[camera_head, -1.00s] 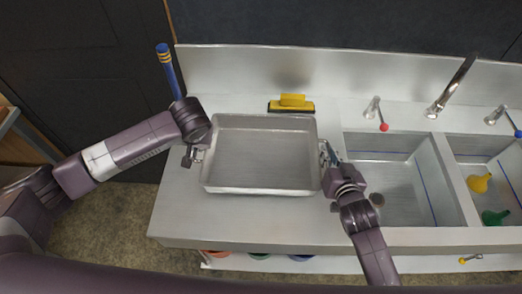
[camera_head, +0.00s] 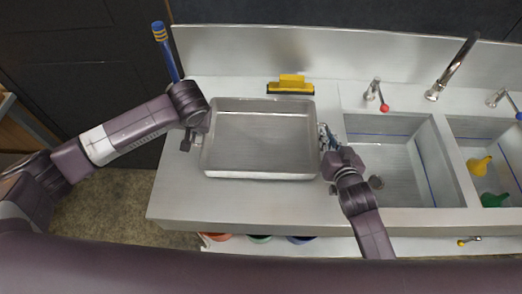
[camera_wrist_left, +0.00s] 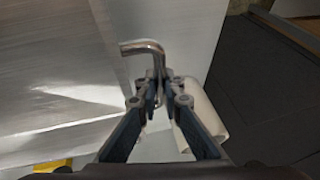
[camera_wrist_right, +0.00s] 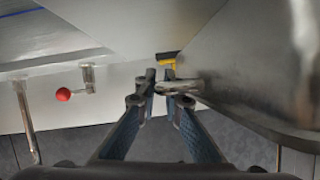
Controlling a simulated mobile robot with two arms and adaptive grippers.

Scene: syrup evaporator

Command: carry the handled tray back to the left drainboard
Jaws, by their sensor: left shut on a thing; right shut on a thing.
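The handled tray (camera_head: 262,173) is a shallow grey metal pan, roughly level over the left drainboard (camera_head: 240,208). I cannot tell whether its base touches the board. My left gripper (camera_head: 191,138) is shut on the bent metal handle at the tray's left side; the left wrist view shows this handle (camera_wrist_left: 150,47) between the fingertips. My right gripper (camera_head: 326,140) is shut on the handle at the right side; in the right wrist view that handle (camera_wrist_right: 180,87) is at the fingertips, partly hidden.
A yellow and black squeegee (camera_head: 291,85) lies behind the tray. A blue-handled tool (camera_head: 165,50) stands at the back left. The sink basin (camera_head: 400,160) opens to the right, with a red-knobbed tap (camera_head: 376,95) behind. Bare board lies in front of the tray.

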